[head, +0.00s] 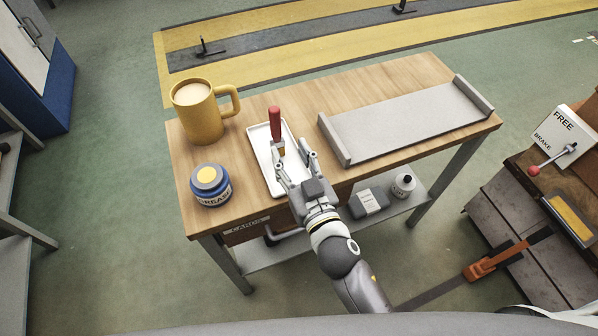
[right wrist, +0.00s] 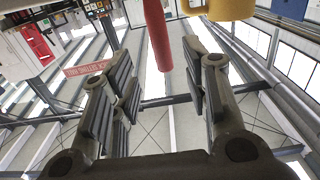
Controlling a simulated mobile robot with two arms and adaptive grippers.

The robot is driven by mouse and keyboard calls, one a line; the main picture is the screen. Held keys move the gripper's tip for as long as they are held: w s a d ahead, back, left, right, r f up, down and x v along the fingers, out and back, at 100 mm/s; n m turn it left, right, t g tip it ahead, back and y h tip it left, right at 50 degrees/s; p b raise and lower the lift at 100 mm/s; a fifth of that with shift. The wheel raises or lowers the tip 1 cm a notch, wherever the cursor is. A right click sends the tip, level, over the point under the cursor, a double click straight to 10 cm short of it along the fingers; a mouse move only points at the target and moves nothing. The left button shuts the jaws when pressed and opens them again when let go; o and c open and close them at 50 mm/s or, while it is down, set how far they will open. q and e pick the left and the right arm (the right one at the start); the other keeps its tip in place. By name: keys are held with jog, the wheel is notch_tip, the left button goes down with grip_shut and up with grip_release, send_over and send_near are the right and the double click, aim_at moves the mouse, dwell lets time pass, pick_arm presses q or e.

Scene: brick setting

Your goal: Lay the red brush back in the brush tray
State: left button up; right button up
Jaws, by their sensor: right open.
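In the right wrist view the red handle (right wrist: 156,35) shows in the gap between the open fingers (right wrist: 158,75). My left gripper is not in view.
A yellow mug (head: 197,115) stands behind left of the tray, and a blue grease jar (head: 210,188) to its left. A grey shallow channel-shaped tray (head: 400,120) fills the table's right side. Bare wood (head: 350,172) lies in front of it.

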jog(key=shift+b+v, duration=0.35)
jog(key=shift+v, duration=1.75)
